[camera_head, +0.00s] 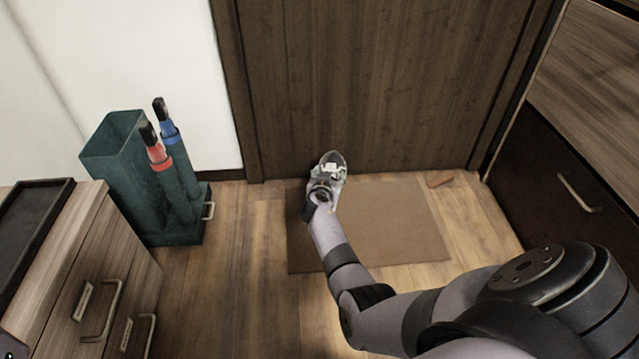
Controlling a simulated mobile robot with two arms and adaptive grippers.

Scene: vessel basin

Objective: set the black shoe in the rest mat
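A flat brown mat (400,220) lies on the floor in front of the dark wooden door. I take it to be the rest mat, though the picture does not confirm this. My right arm reaches in from the lower right, and my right gripper (331,166) is over the mat's back left part, close to the door. The gripper points down and away and is seen from behind. Its fingertips and anything under or between them are hidden, so I cannot tell if it is open or shut. I see no clear black shoe.
A green umbrella stand (120,180) with red and blue umbrellas stands left of the mat. A wooden cabinet with a black tray (28,235) is at the left. A dark drawer unit (540,165) is at the right. A small reddish-brown wedge (440,179) lies near the door.

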